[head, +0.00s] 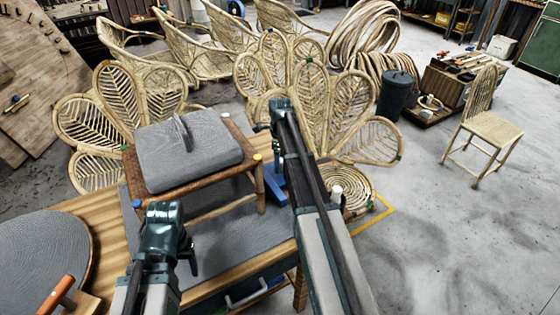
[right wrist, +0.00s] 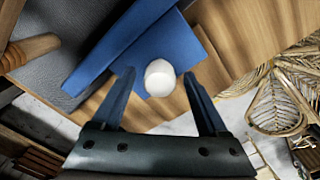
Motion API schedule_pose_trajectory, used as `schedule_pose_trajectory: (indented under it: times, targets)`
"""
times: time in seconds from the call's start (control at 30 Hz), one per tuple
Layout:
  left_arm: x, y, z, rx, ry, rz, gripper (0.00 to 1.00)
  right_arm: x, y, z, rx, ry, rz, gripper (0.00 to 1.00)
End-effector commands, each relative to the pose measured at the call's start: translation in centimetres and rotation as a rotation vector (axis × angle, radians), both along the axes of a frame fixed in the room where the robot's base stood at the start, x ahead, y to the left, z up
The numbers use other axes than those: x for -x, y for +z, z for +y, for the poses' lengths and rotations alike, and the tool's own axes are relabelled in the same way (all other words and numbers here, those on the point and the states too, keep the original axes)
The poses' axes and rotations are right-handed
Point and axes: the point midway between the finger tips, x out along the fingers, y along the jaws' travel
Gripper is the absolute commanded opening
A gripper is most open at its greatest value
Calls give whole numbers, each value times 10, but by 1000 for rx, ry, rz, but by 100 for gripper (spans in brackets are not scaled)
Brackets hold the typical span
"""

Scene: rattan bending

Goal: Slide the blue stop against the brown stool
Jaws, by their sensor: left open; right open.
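The blue stop (head: 276,184) stands on the bench just right of the brown stool's near right leg, partly hidden behind my right arm. In the right wrist view the blue stop (right wrist: 112,50) has a long rail and a white knob (right wrist: 159,78). A grey strip separates the rail from a wooden leg end of the stool (right wrist: 34,47). The brown stool (head: 222,178) stands upright with a grey padded block on its seat. My right gripper (right wrist: 159,88) is open, its fingers either side of the knob. My left gripper (head: 190,256) is open and empty in front of the stool.
The wooden bench (head: 107,208) has a grey mat under the stool. A round grey disc (head: 42,262) and an orange-handled tool (head: 55,291) lie at left. Rattan chair backs (head: 312,98) crowd behind the bench. Open floor lies to the right.

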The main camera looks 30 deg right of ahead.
Motion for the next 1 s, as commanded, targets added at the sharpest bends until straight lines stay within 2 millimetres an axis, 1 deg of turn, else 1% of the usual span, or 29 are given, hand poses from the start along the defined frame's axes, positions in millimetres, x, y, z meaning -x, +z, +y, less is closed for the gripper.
schedule_pose_trajectory:
  times: [0.27, 0.8, 0.9, 1.0]
  targets:
    - [0, 31, 0, 0, 0, 0, 67, 0, 31, 0, 0, 0, 0, 77]
    - [0, 114, 0, 0, 0, 0, 67, 0, 114, 0, 0, 1, 0, 77]
    - [0, 126, 0, 0, 0, 0, 67, 0, 126, 0, -1, 1, 1, 77]
    - [0, 133, 0, 0, 0, 0, 67, 0, 133, 1, -1, 1, 1, 77]
